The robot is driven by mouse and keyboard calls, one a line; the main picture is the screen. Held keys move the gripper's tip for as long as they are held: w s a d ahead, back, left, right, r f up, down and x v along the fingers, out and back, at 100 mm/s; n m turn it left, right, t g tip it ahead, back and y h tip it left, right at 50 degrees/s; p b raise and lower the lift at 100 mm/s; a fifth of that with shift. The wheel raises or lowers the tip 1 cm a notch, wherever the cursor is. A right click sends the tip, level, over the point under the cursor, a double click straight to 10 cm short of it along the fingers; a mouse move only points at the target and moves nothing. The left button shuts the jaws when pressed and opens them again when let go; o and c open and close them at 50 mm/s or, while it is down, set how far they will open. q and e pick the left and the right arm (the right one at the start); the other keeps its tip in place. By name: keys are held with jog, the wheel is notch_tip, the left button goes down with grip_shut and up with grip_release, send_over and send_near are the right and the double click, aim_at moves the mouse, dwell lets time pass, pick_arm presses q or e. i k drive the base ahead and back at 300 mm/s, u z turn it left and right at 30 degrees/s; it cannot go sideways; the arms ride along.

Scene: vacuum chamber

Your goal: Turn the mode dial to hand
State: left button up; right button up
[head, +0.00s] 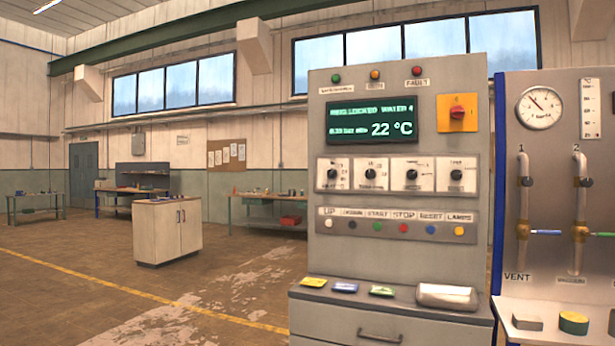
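A grey control cabinet (334,250) stands at the centre right in the head view. A row of several small black dials on white plates crosses its middle: the leftmost dial (332,174), the second dial (371,174), the third dial (412,174) and the rightmost dial (456,175). Their labels are too small to read, so I cannot tell which is the mode dial or where it points. A red rotary switch (457,113) sits on a yellow plate at upper right. A lit display (372,120) shows 22 °C. Neither gripper is in view.
Below the dials is a strip of coloured buttons (403,227). A ledge carries small coloured packs (345,287) and a pale rounded box (447,297). At right is a panel with a gauge (540,107) and pipes with valves. Open floor (220,275) lies at left.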

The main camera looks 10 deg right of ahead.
aim_at(411, 174)
jog(key=u, duration=0.7)
jog(key=i, duration=1.35)
jog(key=z, duration=0.4)
jog(key=i, duration=1.2)
jog(key=z, duration=1)
